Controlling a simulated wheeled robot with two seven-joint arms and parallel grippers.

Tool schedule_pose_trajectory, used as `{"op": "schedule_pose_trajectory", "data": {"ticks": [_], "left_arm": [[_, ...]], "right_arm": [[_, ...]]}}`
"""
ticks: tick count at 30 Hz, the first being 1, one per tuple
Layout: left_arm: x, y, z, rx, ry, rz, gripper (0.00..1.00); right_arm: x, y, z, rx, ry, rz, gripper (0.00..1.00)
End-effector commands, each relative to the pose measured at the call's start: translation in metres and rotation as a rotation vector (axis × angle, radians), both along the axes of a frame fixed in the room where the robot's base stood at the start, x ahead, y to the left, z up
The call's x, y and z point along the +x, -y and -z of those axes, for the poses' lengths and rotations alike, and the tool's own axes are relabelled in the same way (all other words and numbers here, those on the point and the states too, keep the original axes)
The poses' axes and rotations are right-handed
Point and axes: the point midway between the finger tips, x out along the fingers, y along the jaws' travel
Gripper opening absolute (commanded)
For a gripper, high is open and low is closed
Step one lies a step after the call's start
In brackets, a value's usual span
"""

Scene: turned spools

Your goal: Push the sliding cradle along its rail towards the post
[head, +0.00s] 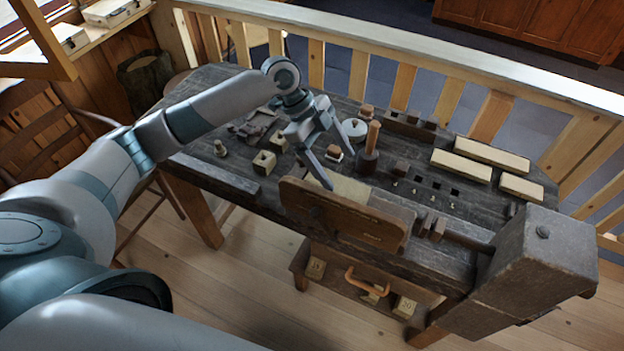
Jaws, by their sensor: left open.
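My left gripper (335,159) is open over the middle of the workbench (305,188), its fingers spread and pointing down. My right gripper is out of view.
A tilted wooden board (345,216) stands at the bench's front, and a heavy vise block (532,265) at its right end. A railing (420,60) runs behind.

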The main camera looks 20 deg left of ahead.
Motion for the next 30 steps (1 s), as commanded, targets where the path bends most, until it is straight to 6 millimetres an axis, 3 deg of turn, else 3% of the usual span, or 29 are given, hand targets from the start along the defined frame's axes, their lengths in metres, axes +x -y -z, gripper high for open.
{"op": "schedule_pose_trajectory", "data": {"ticks": [3,9,30], "left_arm": [[-0.003,0.001,0.001,0.000,-0.007,0.006,0.85],[-0.002,0.001,0.000,0.000,-0.004,0.004,0.35],[0.000,0.000,-0.018,0.000,-0.001,0.001,0.33]], "right_arm": [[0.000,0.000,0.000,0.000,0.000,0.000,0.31],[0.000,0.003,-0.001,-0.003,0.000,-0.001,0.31],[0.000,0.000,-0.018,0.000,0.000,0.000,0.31]]}}
